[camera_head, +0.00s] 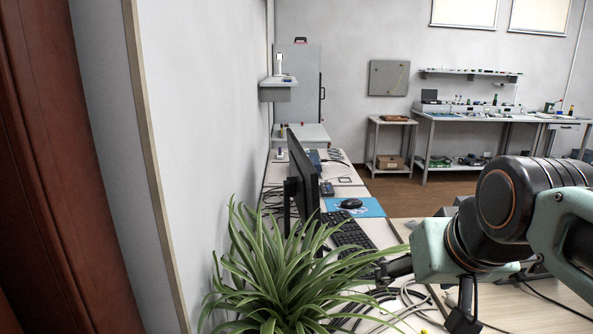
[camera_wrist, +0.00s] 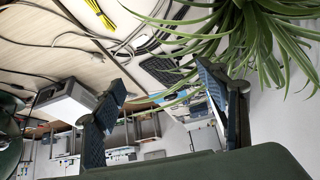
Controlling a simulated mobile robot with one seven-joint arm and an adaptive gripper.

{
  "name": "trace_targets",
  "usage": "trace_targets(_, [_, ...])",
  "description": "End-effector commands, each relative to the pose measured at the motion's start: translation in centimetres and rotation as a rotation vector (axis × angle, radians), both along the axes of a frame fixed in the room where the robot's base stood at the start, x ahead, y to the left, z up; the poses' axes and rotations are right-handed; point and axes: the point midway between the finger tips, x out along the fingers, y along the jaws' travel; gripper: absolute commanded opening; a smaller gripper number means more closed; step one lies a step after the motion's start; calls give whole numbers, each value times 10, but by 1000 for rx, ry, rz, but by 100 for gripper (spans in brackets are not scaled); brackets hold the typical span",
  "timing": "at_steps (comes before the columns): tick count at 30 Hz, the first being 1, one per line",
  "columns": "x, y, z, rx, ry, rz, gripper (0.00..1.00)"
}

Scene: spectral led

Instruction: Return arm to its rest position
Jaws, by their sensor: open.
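My arm (camera_head: 510,205) reaches in from the right in the head view, bent above the desk. My gripper (camera_head: 428,293) hangs over the desk beside the plant, its dark fingers spread apart. In the wrist view my gripper (camera_wrist: 160,105) shows two separate blue-black fingers with nothing between them. The green spiky plant (camera_head: 285,275) stands at the front of the desk, left of my gripper. Its leaves (camera_wrist: 255,40) also fill the upper right of the wrist view, and some tips pass near one finger. I cannot tell whether they touch.
A monitor (camera_head: 304,175), a keyboard (camera_head: 345,234) and a mouse (camera_head: 351,203) on a blue pad stand on the desk (camera_head: 385,236). Loose cables (camera_head: 395,300) lie below my gripper. A wall (camera_head: 195,150) runs along the left. Open floor (camera_head: 405,198) lies beyond the desk.

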Motion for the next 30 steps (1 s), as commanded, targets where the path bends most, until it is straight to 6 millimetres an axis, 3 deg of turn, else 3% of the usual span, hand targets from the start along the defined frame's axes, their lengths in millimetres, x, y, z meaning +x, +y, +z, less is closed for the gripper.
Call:
trace_targets(3, [-43, 38, -45, -1, 97, 35, 67])
trace_targets(6, [-77, 58, -78, -12, 174, 47, 67])
trace_targets(7, [-72, 56, -57, -7, 163, 46, 67])
trace_targets(21, [-70, 55, 53, -7, 162, 47, 67])
trace_targets(25, [-70, 55, 76, -7, 162, 47, 67])
trace_targets(30, [-70, 55, 88, -7, 162, 47, 67])
